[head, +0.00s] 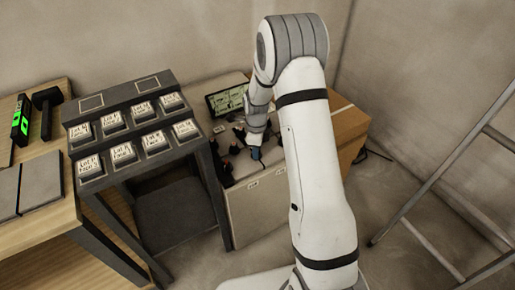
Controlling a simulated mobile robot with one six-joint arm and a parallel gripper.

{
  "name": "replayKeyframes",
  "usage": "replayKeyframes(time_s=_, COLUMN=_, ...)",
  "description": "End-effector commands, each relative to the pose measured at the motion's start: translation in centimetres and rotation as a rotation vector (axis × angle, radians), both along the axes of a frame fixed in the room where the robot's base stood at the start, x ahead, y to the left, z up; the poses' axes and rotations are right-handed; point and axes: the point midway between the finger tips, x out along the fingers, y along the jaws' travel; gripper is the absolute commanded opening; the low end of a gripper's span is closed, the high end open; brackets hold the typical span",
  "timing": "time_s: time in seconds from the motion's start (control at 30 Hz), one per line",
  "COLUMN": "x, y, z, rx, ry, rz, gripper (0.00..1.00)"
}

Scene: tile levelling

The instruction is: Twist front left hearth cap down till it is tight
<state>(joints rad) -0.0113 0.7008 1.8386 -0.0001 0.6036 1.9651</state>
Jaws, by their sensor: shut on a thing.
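My gripper (255,155) reaches down over a pale tiled top (270,172) of a low box-like stand, near its front edge. It is shut on a small cap there. The cap is mostly hidden by the gripper, and I cannot tell how tight it sits.
A screen (227,100) stands behind the caps. A cardboard box (348,128) is to the right, and a ladder (455,160) leans farther right.

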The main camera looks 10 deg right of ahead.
Motion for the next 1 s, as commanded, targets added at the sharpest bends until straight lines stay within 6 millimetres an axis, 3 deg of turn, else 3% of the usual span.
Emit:
replayKeyframes(time_s=0.3, x=0.5, y=0.0, z=0.3, rx=0.0, ry=-0.015, rz=-0.001, gripper=0.05)
replayKeyframes(time_s=0.33, x=0.5, y=0.0, z=0.3, rx=0.0, ry=-0.015, rz=-0.001, gripper=0.29)
replayKeyframes(time_s=0.6, x=0.3, y=0.0, z=0.2, rx=0.0, ry=-0.009, rz=-0.001, gripper=0.5)
replayKeyframes(time_s=0.87, x=0.2, y=0.0, z=0.4, rx=0.0, ry=-0.004, rz=-0.001, gripper=0.5)
replayKeyframes(time_s=1.0, x=0.3, y=0.0, z=2.1, rx=0.0, ry=-0.008, rz=-0.001, gripper=0.5)
